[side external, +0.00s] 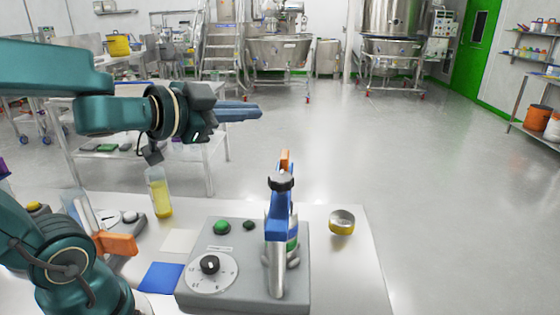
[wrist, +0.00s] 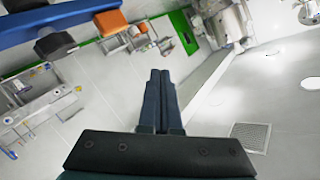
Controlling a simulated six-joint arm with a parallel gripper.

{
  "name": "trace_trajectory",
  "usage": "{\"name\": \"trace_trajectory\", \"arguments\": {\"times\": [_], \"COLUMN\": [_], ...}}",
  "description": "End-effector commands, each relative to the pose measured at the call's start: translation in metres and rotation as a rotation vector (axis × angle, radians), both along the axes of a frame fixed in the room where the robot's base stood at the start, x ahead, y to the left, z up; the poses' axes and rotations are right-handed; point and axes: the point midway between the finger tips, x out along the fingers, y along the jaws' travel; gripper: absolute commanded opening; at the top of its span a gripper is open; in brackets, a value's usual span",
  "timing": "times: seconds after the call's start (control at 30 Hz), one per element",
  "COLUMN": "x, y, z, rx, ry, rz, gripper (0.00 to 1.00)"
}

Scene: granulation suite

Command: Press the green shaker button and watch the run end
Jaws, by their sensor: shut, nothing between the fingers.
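The shaker is a grey box (side external: 245,291) on the white table. Its green button (side external: 222,227) sits on the top at the back left, with a small dark green round part (side external: 249,225) to its right. A white dial with a black knob (side external: 210,264) is at the front left of the box. A blue clamp (side external: 278,225) with an orange tip stands upright on the right of the box. My gripper (side external: 258,112) is shut and empty, well above the box and pointing right. Its closed fingers show in the wrist view (wrist: 160,75), where the button is not seen.
A bottle of yellow liquid (side external: 160,196) stands behind the box to the left. A round tin (side external: 341,222) is to the right. A blue square (side external: 161,277) lies left of the box. In the wrist view, a blue bar (wrist: 70,20) crosses the upper left. Open floor lies beyond.

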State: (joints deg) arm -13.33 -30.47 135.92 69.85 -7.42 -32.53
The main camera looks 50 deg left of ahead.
Motion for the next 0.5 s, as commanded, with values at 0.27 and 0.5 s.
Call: {"name": "trace_trajectory", "arguments": {"times": [0.27,0.5], "x": [0.002,-0.029], "y": [0.001,0.026], "z": [-0.037,-0.092], "rx": [0.161,0.197], "ry": [0.152,0.427], "rz": [-0.258,-0.407], "gripper": [0.00,0.00]}}
